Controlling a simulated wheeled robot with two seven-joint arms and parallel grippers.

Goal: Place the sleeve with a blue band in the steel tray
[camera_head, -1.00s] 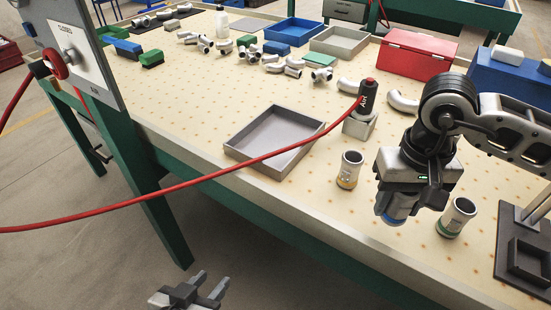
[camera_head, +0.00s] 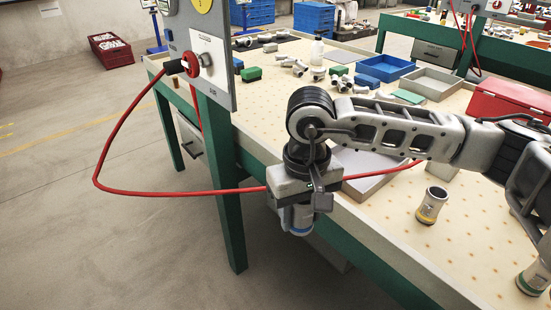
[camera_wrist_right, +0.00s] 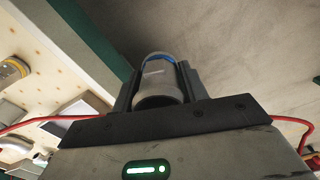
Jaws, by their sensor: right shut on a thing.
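My right gripper (camera_head: 297,205) is shut on the sleeve with a blue band (camera_head: 297,221), which hangs below the jaws with its blue end down. In the head view they appear just off the table's front edge, over the floor side. The wrist view also shows the sleeve (camera_wrist_right: 160,78) between the two fingers, with floor behind it. The steel tray (camera_head: 365,165), grey and shallow, lies on the table behind and to the right of the gripper, partly hidden by my arm. My left gripper is out of view.
A red hose (camera_head: 150,191) loops from the panel and passes by the gripper. A yellow-banded sleeve (camera_head: 432,205) and a green-banded sleeve (camera_head: 535,277) stand on the table to the right. Blue bins (camera_head: 385,68) and several metal fittings lie farther back.

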